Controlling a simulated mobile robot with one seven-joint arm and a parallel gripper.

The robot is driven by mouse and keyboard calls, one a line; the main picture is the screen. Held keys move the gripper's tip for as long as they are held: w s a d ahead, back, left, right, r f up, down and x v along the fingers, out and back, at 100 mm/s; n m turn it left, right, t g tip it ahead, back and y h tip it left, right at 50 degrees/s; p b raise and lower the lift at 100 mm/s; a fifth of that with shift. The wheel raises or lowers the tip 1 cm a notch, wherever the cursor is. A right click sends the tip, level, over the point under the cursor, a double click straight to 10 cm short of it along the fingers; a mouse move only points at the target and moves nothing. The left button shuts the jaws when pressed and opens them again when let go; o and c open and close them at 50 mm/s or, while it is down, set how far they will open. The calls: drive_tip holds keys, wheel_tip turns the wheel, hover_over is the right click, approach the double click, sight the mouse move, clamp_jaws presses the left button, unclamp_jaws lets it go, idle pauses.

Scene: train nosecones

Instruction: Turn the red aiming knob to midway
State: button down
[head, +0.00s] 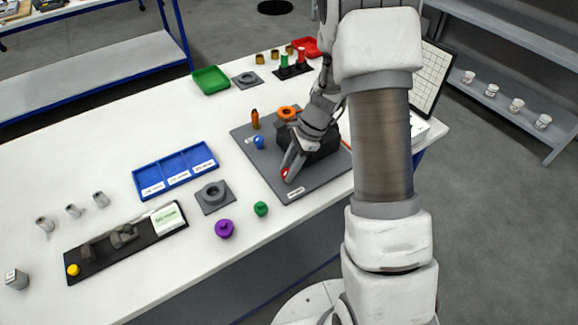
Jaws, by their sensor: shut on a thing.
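The red aiming knob (285,174) shows as a small bit of red near the front of the grey base plate (297,192). My gripper (289,170) reaches down over the plate from the right and is shut on the red knob, with its fingers hiding most of it. The knob's turn angle cannot be read. A dark block (322,150) with an orange ring (288,113) stands on the plate behind my gripper. A blue knob (259,142) and an orange-brown upright piece (255,119) are on the plate's left side.
Left of the plate are a blue three-part tray (176,174), a grey ring fixture (212,196), a purple knob (225,229) and a green knob (261,209). A green tray (211,80) and red tray (306,47) stand behind.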

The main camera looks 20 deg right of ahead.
drive_tip(key=n+g, duration=0.1)
drive_tip(key=n, duration=0.2)
drive_tip(key=n+g, duration=0.1)
drive_tip(key=n, duration=0.2)
drive_tip(key=shift+w+h+p, duration=0.2)
drive_tip(key=shift+h+p, duration=0.1)
drive_tip(key=n, duration=0.3)
drive_tip(key=n+g+h, duration=0.1)
drive_tip(key=n, duration=0.1)
drive_tip(key=shift+w+a+n+g+h, duration=0.1)
drive_tip(key=shift+a+n+g+h, duration=0.05)
drive_tip(key=shift+n+g+h, duration=0.2)
drive_tip(key=shift+n, duration=0.25)
drive_tip(key=c, duration=0.5)
unclamp_jaws()
drive_tip(key=v, duration=1.7)
drive_tip(key=shift+r+p, duration=0.25)
drive_tip(key=shift+p, duration=0.1)
drive_tip(key=shift+w, duration=0.15)
